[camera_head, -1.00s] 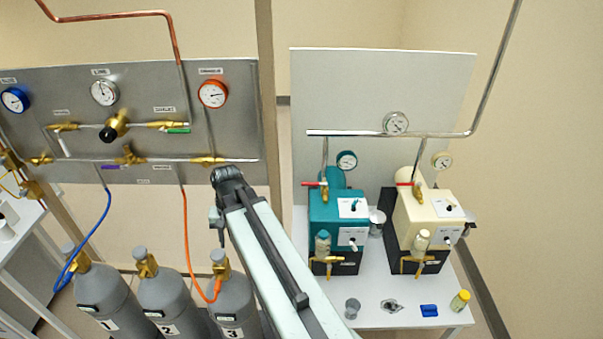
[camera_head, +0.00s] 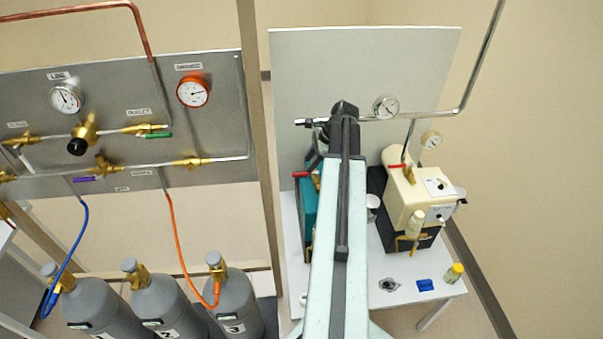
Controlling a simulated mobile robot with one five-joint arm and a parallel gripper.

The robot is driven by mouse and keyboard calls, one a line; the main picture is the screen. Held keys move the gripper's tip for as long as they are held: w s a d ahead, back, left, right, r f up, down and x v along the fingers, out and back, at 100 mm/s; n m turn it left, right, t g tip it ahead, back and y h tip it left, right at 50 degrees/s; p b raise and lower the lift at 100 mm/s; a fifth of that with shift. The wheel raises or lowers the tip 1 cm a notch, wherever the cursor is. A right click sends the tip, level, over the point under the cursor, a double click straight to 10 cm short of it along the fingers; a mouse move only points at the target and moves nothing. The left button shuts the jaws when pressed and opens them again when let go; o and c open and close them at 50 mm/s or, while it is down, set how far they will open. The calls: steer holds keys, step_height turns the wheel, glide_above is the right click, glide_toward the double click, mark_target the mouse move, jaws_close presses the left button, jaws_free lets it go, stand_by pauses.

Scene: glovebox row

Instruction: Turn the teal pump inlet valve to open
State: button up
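The teal pump (camera_head: 308,212) stands on the white table at the left, mostly hidden behind my arm; only its left side shows. Its inlet valve's red handle (camera_head: 300,174) sticks out sideways to the left, across the line of the upright pipe above the pump. The brass valve body (camera_head: 316,180) is partly covered by my arm. The dark end of my arm with my gripper (camera_head: 319,142) is in front of the upper part of the teal pump's pipe. The fingers are hidden or too dark to read, and I see no contact with the handle.
A cream pump (camera_head: 407,197) with its own red handle (camera_head: 397,166) stands just right of my arm. A steel pipe (camera_head: 435,112) runs above both pumps. A blue item (camera_head: 425,286) and a yellow-capped jar (camera_head: 454,273) lie near the table's front. A post (camera_head: 262,130) stands left.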

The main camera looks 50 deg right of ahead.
mark_target(304, 174)
steer(key=b+x, duration=0.4)
steer(key=x, duration=0.1)
steer(key=shift+w+a+f, duration=0.15)
steer(key=shift+f, duration=0.25)
steer(key=shift+r, duration=0.15)
jaws_close()
stand_by(0.8)
